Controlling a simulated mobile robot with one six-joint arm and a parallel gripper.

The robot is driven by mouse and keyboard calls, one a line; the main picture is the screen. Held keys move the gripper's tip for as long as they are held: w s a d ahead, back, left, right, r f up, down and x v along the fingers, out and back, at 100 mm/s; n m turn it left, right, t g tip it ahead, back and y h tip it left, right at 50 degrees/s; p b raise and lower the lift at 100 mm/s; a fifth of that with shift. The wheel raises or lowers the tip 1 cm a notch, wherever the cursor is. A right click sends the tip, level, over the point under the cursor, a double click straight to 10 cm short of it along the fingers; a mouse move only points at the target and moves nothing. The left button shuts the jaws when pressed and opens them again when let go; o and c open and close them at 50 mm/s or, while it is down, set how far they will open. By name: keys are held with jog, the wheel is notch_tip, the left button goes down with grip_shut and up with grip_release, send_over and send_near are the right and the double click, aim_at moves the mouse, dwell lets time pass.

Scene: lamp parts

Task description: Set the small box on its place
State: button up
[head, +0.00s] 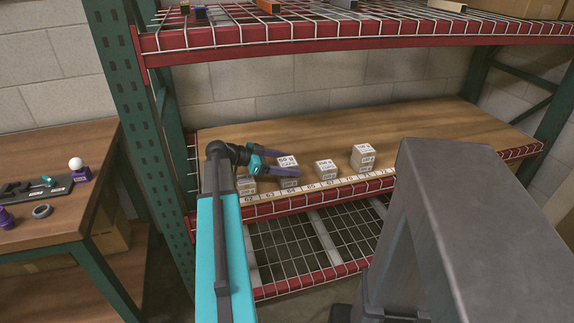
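A small box labelled 50 g (287,161) is at the left part of the wooden shelf board. My gripper (283,163) reaches in from the left, with one finger on the far side of this box and one on the near side. The fingers lie close to its sides, but I cannot tell whether they grip it. Just below the near finger shows the face of another box (290,184). It looks to be under the 50 g box, but the finger hides where they meet.
A box (246,187) stands left by the number strip (315,187), partly behind my gripper. Another box (326,169) stands right of my gripper, and stacked boxes (362,155) farther right. The board (440,128) is clear at right. A wire shelf (330,35) hangs above.

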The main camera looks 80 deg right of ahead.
aim_at(278, 163)
jog(key=shift+p, duration=0.65)
jog(key=v, duration=0.3)
jog(key=b+v, duration=0.1)
jog(key=v, duration=0.2)
jog(key=shift+w+f, duration=0.1)
jog(key=shift+f, duration=0.1)
jog(key=shift+w+a+r, duration=0.3)
jog(key=shift+w+a, duration=0.05)
jog(key=shift+w, duration=0.2)
jog(key=shift+r, duration=0.1)
